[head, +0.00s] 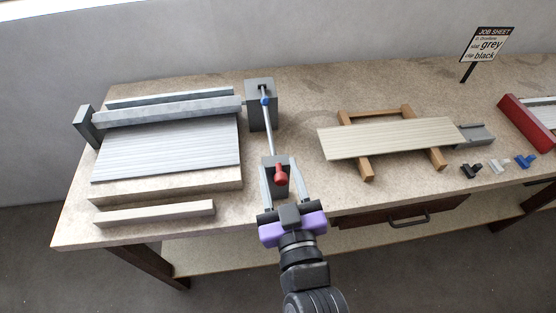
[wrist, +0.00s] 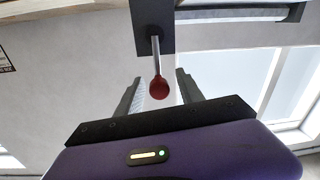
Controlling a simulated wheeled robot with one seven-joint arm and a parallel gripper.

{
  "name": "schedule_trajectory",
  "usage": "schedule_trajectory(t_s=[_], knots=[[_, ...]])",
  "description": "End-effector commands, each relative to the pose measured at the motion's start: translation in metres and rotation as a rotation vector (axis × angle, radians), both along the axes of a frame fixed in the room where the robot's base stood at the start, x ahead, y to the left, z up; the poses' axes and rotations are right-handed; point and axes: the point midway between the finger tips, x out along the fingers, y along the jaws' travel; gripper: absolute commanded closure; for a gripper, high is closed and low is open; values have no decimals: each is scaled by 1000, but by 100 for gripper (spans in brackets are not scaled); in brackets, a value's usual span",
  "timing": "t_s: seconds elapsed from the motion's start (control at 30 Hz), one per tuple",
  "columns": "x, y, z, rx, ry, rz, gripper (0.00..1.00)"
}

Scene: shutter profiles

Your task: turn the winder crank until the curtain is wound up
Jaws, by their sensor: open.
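The grey slatted curtain (head: 170,150) lies spread over a pale block at the left of the bench, below a grey roller (head: 170,110). The winder shaft (head: 269,130) runs from a grey housing (head: 260,117) with a blue collar towards a grey end piece. The crank's red knob (head: 281,175) stands at the near end; in the wrist view the red knob (wrist: 159,88) sits on a thin rod below a dark plate (wrist: 152,24). My gripper (head: 281,164) is open, with one finger on each side of the knob. Gaps show between knob and fingers in the wrist view.
A pale bar (head: 155,212) lies along the front left edge. Right of the winder, a cream slatted panel (head: 390,138) rests on a wooden frame. Several small clips, including a blue one (head: 525,161), lie farther right. A job sheet (head: 488,45) stands at the back.

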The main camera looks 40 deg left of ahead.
Motion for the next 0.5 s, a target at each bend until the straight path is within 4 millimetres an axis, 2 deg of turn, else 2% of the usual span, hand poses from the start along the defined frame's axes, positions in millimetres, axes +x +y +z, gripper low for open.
schedule_trajectory(t_s=[0.2, 0.5], knots=[[13, 15, 0, 0, 0, -2, 55], [14, 17, -1, 0, 0, -2, 55]])
